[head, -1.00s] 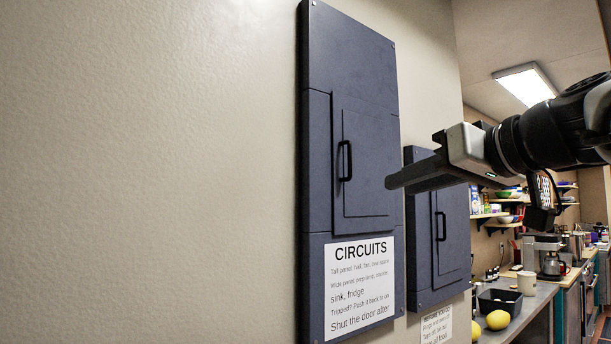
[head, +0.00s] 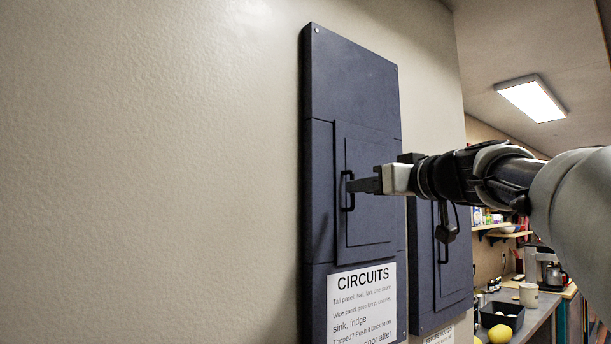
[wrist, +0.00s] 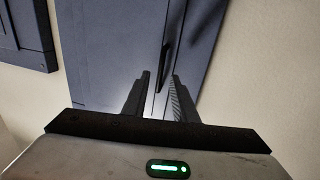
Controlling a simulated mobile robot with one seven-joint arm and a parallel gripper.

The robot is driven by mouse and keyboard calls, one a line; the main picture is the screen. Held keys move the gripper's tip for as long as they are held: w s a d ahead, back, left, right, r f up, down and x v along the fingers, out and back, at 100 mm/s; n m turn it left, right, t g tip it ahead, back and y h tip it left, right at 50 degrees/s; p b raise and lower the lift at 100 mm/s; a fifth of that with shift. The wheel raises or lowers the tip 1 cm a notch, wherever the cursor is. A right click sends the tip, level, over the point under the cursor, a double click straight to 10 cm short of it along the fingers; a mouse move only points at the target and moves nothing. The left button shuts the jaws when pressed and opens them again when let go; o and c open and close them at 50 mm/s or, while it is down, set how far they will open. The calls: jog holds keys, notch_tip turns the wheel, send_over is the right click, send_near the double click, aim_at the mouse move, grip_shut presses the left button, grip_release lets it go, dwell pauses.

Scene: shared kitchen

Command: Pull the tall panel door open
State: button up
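The tall panel (head: 350,75) is dark blue-grey and mounted on the wall in the head view. Its door (head: 368,225) looks shut in its frame. The door's black bar handle (head: 345,208) stands upright on the door's left side. My gripper (head: 356,186) reaches in from the right, its fingertips at the handle and partly covering it. In the wrist view, the fingers (wrist: 160,84) are apart, with the handle (wrist: 163,62) showing between and just beyond their tips. Gaps show on both sides, so it does not look gripped.
A second dark panel (head: 456,278) with its own handle hangs to the right, partly behind my arm. A CIRCUITS sign (head: 362,300) is fixed below the tall panel's door. A counter with a black bin (head: 500,315) and a mug (head: 528,294) is at lower right. The wall at left is bare.

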jog(key=shift+p+x, duration=0.5)
jog(key=shift+x, duration=1)
jog(key=shift+c, duration=0.5)
grip_shut()
